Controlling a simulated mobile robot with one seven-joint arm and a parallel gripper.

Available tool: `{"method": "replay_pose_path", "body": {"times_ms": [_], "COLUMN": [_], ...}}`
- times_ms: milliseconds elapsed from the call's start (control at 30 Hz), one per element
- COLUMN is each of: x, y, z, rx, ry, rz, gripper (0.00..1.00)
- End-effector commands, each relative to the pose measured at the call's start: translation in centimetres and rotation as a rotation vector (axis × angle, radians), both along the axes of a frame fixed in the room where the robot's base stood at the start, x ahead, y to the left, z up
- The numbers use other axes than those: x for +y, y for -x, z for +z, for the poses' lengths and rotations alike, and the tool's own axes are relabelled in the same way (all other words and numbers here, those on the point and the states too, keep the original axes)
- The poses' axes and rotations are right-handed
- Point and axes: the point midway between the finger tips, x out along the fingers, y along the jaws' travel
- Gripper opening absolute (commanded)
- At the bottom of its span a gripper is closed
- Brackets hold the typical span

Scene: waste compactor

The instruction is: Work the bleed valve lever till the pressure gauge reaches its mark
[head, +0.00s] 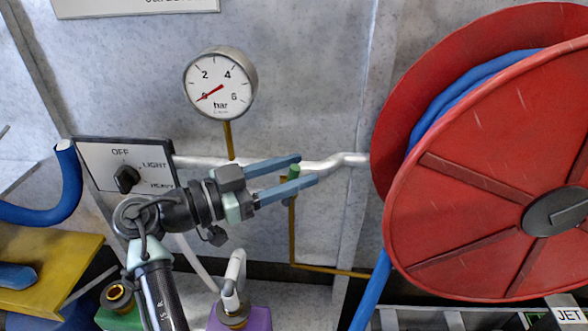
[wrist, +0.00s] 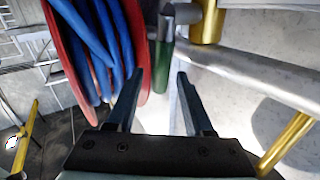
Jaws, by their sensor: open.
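The pressure gauge (head: 220,85) is a round white dial on the wall, marked in bar. Its red needle points at the 0 end of the scale, at lower left; I cannot make out a separate target mark. The bleed valve lever, with a green grip (head: 293,171), sits at the pale pipe above a thin brass pipe. Contact cannot be told.
A large red hose reel (head: 450,190) with blue hose fills the right side, close to the fingers. A selector knob panel (head: 126,165) is at left. The pale pipe (head: 340,161) runs along the wall. A purple block (head: 250,318) and yellow shelf (head: 50,258) are below.

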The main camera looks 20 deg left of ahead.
Motion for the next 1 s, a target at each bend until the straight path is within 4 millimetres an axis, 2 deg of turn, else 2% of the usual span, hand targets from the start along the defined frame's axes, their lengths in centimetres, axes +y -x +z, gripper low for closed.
{"method": "replay_pose_path", "body": {"times_ms": [333,600,1000], "x": [-0.28,-0.27,-0.27], "y": [-0.26,-0.24,-0.21], "z": [-0.01,-0.01,-0.02], "rx": [0.000,0.000,0.000], "ry": [0.000,0.000,0.000], "rz": [0.000,-0.001,-0.001], "gripper": [0.50,0.02,0.00]}}
